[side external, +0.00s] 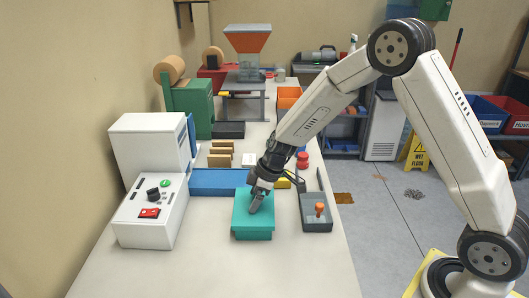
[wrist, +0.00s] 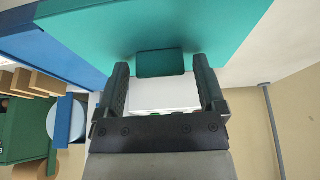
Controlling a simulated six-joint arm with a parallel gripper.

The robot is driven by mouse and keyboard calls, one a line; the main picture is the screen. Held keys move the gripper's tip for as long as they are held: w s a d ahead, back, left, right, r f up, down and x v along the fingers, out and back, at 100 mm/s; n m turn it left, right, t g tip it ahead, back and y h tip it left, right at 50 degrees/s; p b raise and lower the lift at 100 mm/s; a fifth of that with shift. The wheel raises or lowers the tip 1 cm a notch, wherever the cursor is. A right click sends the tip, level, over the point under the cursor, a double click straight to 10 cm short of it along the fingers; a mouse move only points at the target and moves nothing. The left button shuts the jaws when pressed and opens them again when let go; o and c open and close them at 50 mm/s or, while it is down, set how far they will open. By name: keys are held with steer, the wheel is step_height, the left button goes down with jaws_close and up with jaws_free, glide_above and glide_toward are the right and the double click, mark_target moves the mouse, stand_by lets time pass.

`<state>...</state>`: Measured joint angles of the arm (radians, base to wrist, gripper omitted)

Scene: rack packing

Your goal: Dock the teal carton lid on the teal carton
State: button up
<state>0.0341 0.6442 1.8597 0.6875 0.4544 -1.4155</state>
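The teal carton (side external: 252,235) stands on the table in the side external view. A flat teal top, which looks like the teal carton lid (side external: 243,217), covers it; I cannot make out a gap or seam between them. In the wrist view the teal surface (wrist: 220,25) fills the top, with a dark green block-like handle (wrist: 160,64) at its edge. My gripper (side external: 254,205) is low over the teal top, pointing down and tilted. In the wrist view its two fingers (wrist: 161,78) are apart on either side of the handle, with a gap visible at each side.
A blue box (side external: 218,182) lies close behind the carton. A grey tray (side external: 316,225) with an orange-handled tool (side external: 319,208) is to the right. A white control machine (side external: 150,215) stands at the left. The table in front of the carton is clear.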

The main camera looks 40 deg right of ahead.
steer(key=shift+r, duration=0.1)
stand_by(0.3)
steer(key=shift+r, duration=0.75)
steer(key=v, duration=1.1)
steer(key=shift+s+d+r, duration=0.15)
steer(key=shift+r, duration=0.05)
steer(key=s+f+m+h, duration=0.1)
steer(key=s+f+m, duration=0.2)
steer(key=s, duration=0.5)
steer(key=s+f+m+h, duration=0.2)
steer(key=s+m, duration=0.4)
steer(key=s, duration=0.3)
steer(key=shift+s+f+g, duration=0.2)
steer(key=shift+f+g, duration=0.1)
steer(key=shift+f, duration=0.4)
